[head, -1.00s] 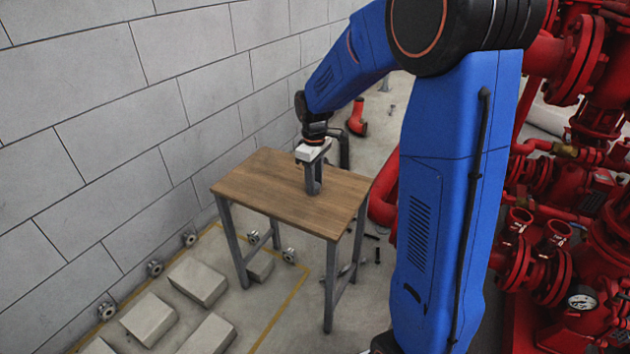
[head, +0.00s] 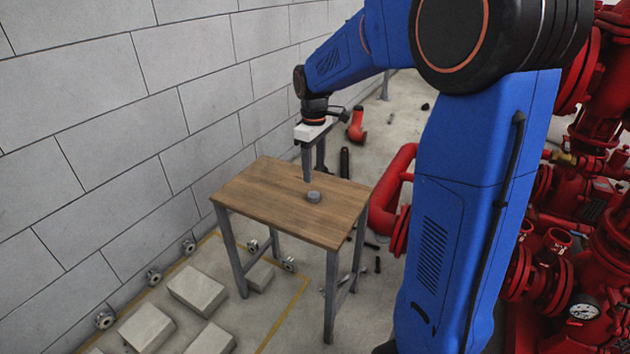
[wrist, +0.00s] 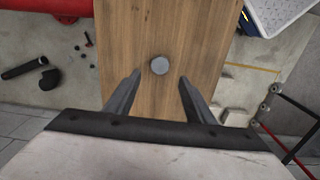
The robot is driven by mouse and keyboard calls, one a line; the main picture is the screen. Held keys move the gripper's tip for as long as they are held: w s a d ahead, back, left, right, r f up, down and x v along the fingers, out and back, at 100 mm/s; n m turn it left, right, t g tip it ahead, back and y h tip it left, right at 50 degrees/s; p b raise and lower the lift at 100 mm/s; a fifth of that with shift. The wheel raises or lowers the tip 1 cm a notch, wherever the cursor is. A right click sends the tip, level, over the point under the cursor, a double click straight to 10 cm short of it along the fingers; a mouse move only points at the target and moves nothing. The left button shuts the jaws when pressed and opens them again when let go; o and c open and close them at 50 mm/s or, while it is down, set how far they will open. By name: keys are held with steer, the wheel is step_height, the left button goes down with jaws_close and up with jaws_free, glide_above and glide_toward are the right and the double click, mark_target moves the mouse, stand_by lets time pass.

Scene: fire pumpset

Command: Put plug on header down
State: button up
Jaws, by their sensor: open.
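A small grey round plug (head: 313,197) lies on the wooden table (head: 270,205), near the table's right side. In the wrist view the plug (wrist: 159,65) sits on the bare wood ahead of the fingertips, about midway between them. My gripper (head: 313,178) points down above the table, apart from the plug. In the wrist view my gripper (wrist: 158,76) has its two fingers spread, with nothing between them. Which part is the header I cannot tell; red pipework (head: 550,265) stands at the right, partly hidden by my arm.
A grey block wall (head: 110,120) runs along the left. Pale blocks (head: 198,290) and small metal fittings lie on the floor before the table. A red elbow pipe (head: 356,125) lies behind it. A large red pipe (head: 388,200) passes close to the table's right side.

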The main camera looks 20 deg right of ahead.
steer(key=s+r+m+t, duration=0.15)
steer(key=s+r, duration=0.25)
steer(key=s, duration=0.4)
steer(key=s+r+m+t, duration=0.15)
steer(key=s+r, duration=0.25)
steer(key=s, duration=0.4)
steer(key=s+f+m+t, duration=0.1)
steer(key=s+f+m, duration=0.1)
steer(key=s, duration=0.6)
steer(key=s+a+f+m, duration=0.1)
steer(key=s+f+m, duration=0.1)
steer(key=s, duration=0.6)
steer(key=shift+f+m+t, duration=0.25)
steer(key=shift+m+t, duration=0.05)
steer(key=shift+t, duration=0.1)
